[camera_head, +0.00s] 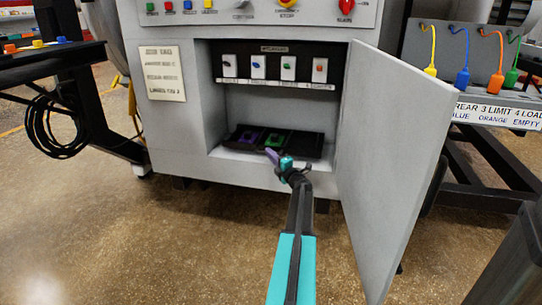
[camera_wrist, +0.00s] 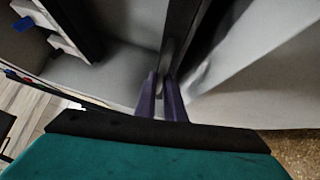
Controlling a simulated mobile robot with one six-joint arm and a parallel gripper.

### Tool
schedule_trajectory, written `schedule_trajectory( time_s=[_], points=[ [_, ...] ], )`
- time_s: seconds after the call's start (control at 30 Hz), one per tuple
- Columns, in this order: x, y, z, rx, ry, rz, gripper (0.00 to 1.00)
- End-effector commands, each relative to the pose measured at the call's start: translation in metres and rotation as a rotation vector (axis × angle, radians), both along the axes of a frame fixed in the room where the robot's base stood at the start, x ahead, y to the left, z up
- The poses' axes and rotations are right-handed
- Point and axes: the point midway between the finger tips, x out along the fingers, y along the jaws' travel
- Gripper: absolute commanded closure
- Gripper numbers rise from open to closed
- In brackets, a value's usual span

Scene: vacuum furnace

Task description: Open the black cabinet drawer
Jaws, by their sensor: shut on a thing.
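The black drawer (camera_head: 313,146) sits low in the open grey cabinet (camera_head: 215,165), with a purple item (camera_head: 249,137) and a green item (camera_head: 274,141) in it. My gripper (camera_head: 270,155) reaches in from the front and meets the drawer's front edge. In the wrist view, the purple fingers of my gripper (camera_wrist: 161,84) are closed on a narrow part at the black drawer front (camera_wrist: 182,28). That part looks like a handle, but the fingers mostly hide it. How far the drawer is out is hard to tell.
The grey cabinet door (camera_head: 385,150) stands open on the right, close to my arm. A row of switches (camera_head: 274,67) is above the drawer. A black cable coil (camera_head: 55,125) hangs at left. A stand with coloured plugs (camera_head: 470,75) is at right. The front floor is clear.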

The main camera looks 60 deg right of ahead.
Motion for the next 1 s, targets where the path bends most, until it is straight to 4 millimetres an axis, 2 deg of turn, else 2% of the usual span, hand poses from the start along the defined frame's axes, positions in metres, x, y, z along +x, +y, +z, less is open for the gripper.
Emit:
schedule_trajectory(
  time_s=[0.27, 0.47, 1.0],
  points=[
    [-0.002, 0.006, 0.0, 0.0, 0.0, 0.0, 1.0],
    [-0.008, 0.021, 0.0, 0.0, 0.001, 0.0, 1.0],
    [-0.032, 0.096, 0.0, 0.001, 0.001, -0.001, 1.0]
  ],
)
